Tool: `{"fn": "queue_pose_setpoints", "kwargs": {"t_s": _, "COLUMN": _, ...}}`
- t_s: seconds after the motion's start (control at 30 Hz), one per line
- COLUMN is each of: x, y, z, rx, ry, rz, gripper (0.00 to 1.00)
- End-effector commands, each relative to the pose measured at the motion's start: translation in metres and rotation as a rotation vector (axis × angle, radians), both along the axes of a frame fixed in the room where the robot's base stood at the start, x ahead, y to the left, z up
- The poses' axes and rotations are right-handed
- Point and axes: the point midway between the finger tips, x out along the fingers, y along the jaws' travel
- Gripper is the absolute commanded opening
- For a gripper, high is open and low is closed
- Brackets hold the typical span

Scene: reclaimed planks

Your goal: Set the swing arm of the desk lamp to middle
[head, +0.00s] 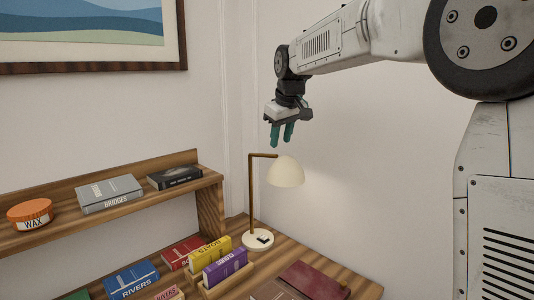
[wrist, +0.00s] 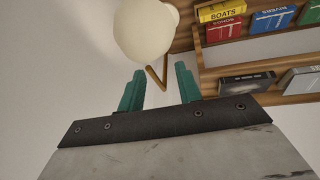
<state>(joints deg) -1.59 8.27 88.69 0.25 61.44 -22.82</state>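The desk lamp stands on the wooden desk. It has a round pale base (head: 257,240), a thin brown post (head: 251,198) and a short brown swing arm (head: 263,155) pointing right to a cream shade (head: 286,173). In the wrist view the shade (wrist: 147,32) is at the top, with part of the brown arm (wrist: 153,78) beneath it, between my fingers in the picture. My gripper (head: 281,143) is above the lamp, its teal fingers pointing down, apart and empty. It shows no contact with the lamp. The fingers also show in the wrist view (wrist: 158,77).
A wooden shelf (head: 212,202) at the left holds an orange wax tin (head: 30,213), a grey book (head: 109,194) and a black case (head: 174,178). Below are several books, including yellow (head: 210,252) and purple (head: 225,266) ones. A dark red book (head: 314,280) lies in front. White walls rise behind.

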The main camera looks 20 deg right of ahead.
Motion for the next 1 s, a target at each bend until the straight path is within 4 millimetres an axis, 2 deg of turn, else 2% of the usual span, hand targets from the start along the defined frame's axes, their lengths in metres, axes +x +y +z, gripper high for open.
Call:
{"fn": "queue_pose_setpoints", "kwargs": {"t_s": 0.03, "x": 0.024, "y": 0.002, "z": -0.004, "rx": -0.006, "ry": -0.011, "rz": 0.018, "gripper": 0.34}}
{"fn": "queue_pose_setpoints", "kwargs": {"t_s": 0.1, "x": 0.049, "y": 0.003, "z": -0.007, "rx": -0.014, "ry": -0.028, "rz": 0.042, "gripper": 0.34}}
{"fn": "queue_pose_setpoints", "kwargs": {"t_s": 0.2, "x": 0.074, "y": 0.005, "z": -0.01, "rx": -0.024, "ry": -0.046, "rz": 0.067, "gripper": 0.34}}
{"fn": "queue_pose_setpoints", "kwargs": {"t_s": 0.27, "x": 0.083, "y": 0.006, "z": -0.012, "rx": -0.027, "ry": -0.052, "rz": 0.078, "gripper": 0.34}}
{"fn": "queue_pose_setpoints", "kwargs": {"t_s": 0.47, "x": 0.096, "y": 0.007, "z": -0.024, "rx": -0.032, "ry": -0.058, "rz": 0.087, "gripper": 0.34}}
{"fn": "queue_pose_setpoints", "kwargs": {"t_s": 0.8, "x": 0.117, "y": 0.007, "z": -0.071, "rx": -0.031, "ry": -0.057, "rz": 0.085, "gripper": 0.34}}
{"fn": "queue_pose_setpoints", "kwargs": {"t_s": 1.0, "x": 0.123, "y": 0.008, "z": -0.083, "rx": -0.031, "ry": -0.058, "rz": 0.085, "gripper": 0.34}}
